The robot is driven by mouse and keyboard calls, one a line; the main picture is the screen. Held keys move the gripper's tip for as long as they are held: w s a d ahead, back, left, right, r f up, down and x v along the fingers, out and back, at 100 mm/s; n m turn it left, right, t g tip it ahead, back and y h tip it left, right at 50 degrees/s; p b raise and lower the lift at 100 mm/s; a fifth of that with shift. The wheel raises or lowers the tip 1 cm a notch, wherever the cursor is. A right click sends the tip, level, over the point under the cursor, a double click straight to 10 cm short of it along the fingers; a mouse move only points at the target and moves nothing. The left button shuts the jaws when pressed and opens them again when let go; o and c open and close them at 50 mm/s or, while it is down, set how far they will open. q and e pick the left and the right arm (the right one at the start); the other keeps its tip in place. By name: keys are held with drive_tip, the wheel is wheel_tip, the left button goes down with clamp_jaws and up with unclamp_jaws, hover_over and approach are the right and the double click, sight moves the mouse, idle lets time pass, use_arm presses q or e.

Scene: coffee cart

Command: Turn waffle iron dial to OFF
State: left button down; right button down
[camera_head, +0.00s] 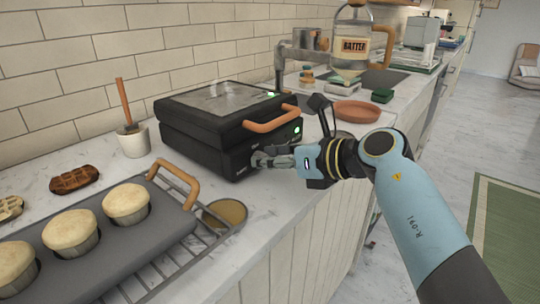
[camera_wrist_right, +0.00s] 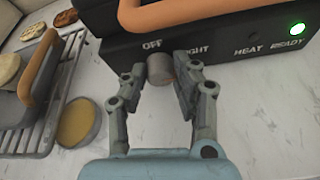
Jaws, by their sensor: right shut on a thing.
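The black waffle iron (camera_head: 215,125) stands closed on the counter against the tiled wall, with an orange handle (camera_head: 271,119). Its grey round dial (camera_wrist_right: 160,68) is on the front panel (camera_wrist_right: 225,42), just below the printed word OFF. My right gripper (camera_head: 257,159) reaches the front panel from the right. In the right wrist view, its two fingers (camera_wrist_right: 160,80) stand on either side of the dial and are shut on it. The dial's pointer mark cannot be made out. In the head view the fingers hide the dial. My left gripper is not in view.
A green light (camera_wrist_right: 297,29) glows by READY. A muffin tin (camera_head: 100,255) on a wire rack, a round lid-like disc (camera_head: 225,212) and a utensil pot (camera_head: 133,140) stand left. A batter dispenser (camera_head: 352,45) and a terracotta dish (camera_head: 357,111) stand right.

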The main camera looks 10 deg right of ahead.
idle(0.4)
drive_tip(key=c, duration=1.3)
unclamp_jaws()
drive_tip(key=shift+s+d, duration=0.1)
drive_tip(key=v, duration=1.1)
drive_tip(key=shift+s+d+r, duration=0.15)
drive_tip(key=shift+s+r, duration=0.1)
drive_tip(key=shift+s, duration=0.1)
